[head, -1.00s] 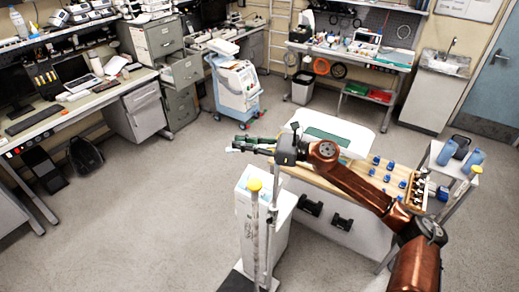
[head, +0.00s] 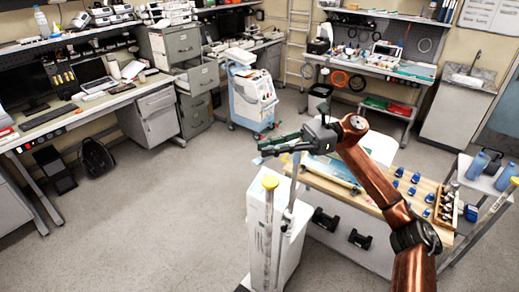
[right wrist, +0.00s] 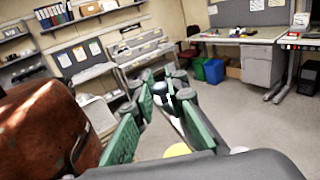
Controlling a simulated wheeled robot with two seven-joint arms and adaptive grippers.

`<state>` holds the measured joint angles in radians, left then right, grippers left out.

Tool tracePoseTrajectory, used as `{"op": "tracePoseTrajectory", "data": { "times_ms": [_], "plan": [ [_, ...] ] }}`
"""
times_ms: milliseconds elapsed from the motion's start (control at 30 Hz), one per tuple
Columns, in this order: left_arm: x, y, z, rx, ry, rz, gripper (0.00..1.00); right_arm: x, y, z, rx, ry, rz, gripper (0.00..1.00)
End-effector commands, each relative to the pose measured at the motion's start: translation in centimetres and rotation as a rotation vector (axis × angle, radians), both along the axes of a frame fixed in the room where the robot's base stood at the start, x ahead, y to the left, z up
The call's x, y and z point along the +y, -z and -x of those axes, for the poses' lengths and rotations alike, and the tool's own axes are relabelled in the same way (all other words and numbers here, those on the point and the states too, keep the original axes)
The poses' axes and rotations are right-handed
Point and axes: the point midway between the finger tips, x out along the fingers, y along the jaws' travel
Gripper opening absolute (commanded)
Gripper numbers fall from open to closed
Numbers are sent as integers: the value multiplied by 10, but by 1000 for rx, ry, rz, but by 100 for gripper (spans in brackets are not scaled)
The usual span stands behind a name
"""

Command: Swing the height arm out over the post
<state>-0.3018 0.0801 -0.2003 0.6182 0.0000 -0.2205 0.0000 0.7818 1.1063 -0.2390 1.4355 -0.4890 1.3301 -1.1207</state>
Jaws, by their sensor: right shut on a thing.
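The post (head: 269,230) is a slim pale upright with a yellow cap (head: 270,182), standing at the front of a white cabinet (head: 290,215). The yellow cap also shows at the bottom of the right wrist view (right wrist: 177,150). A thin grey rod (head: 291,195) rises beside the post, to its right. My right gripper (head: 272,148), with green fingers, is above and behind the cap and apart from it. It is shut on what looks like the height arm, a grey bar mostly hidden by the fingers. My left gripper is not in view.
A wooden-topped bench (head: 375,205) with several blue items stands to the right, under my right arm. A white wheeled machine (head: 252,95) is behind. Desks line the left wall. The floor (head: 140,220) at the left is clear.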

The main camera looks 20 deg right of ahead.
Motion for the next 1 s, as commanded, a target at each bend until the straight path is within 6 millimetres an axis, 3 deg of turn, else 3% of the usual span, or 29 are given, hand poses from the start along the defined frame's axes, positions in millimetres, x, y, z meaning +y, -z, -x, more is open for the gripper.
{"op": "tracePoseTrajectory", "data": {
  "times_ms": [467, 500, 700, 1000],
  "plan": [
    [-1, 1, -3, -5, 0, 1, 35, -3, -2, 2, -2, -6, -2, 0],
    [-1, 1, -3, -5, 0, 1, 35, -3, -2, 2, -2, -6, -2, 15],
    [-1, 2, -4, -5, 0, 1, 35, -3, -1, 2, -2, -6, -1, 28],
    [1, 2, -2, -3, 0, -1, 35, -4, 0, 2, -1, -6, 0, 29]
  ]
}}
